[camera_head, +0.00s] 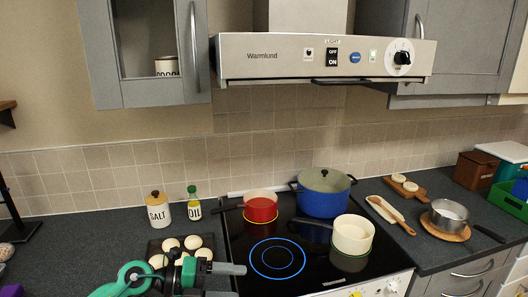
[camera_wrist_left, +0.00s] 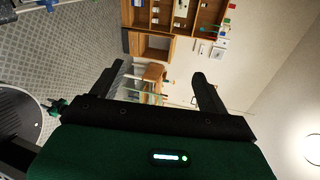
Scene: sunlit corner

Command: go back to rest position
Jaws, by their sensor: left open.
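My right gripper is not in any view.
A black hob (camera_head: 262,238) holds a red pot (camera_head: 261,210), a blue pot (camera_head: 323,197) and a cream pan (camera_head: 352,238). The range hood (camera_head: 290,55) hangs above.

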